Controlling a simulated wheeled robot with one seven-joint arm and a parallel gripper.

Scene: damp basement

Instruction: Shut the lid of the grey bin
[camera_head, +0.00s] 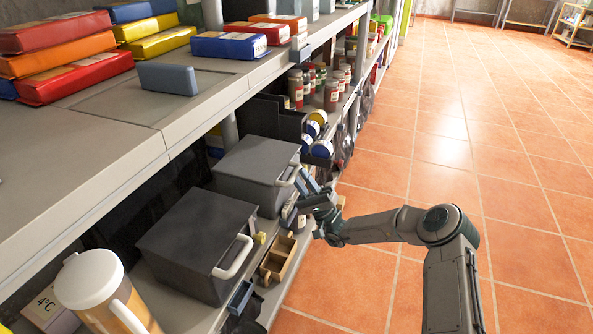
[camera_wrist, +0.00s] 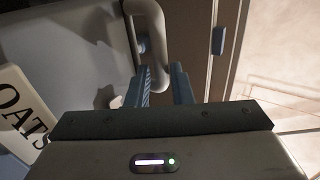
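Two dark grey bins with pale curved handles stand on the lower shelf in the head view: a nearer bin (camera_head: 185,240) and a farther bin (camera_head: 258,160). Both tops look flat and down; I cannot tell whether either is fully shut, or which is meant. My gripper (camera_head: 306,182) is beside the farther bin's handle (camera_head: 289,176). In the wrist view my gripper (camera_wrist: 159,80) has its two blue fingers apart. The lower end of a pale handle (camera_wrist: 157,35) lies between them in the picture; I cannot tell whether they touch it.
A box marked OATS (camera_wrist: 18,108) is at the left of the wrist view. A white-lidded jug (camera_head: 92,280) and a small wooden box (camera_head: 279,258) stand near the bins. The upper shelf (camera_head: 60,150) overhangs at left. The tiled floor (camera_head: 450,150) at right is clear.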

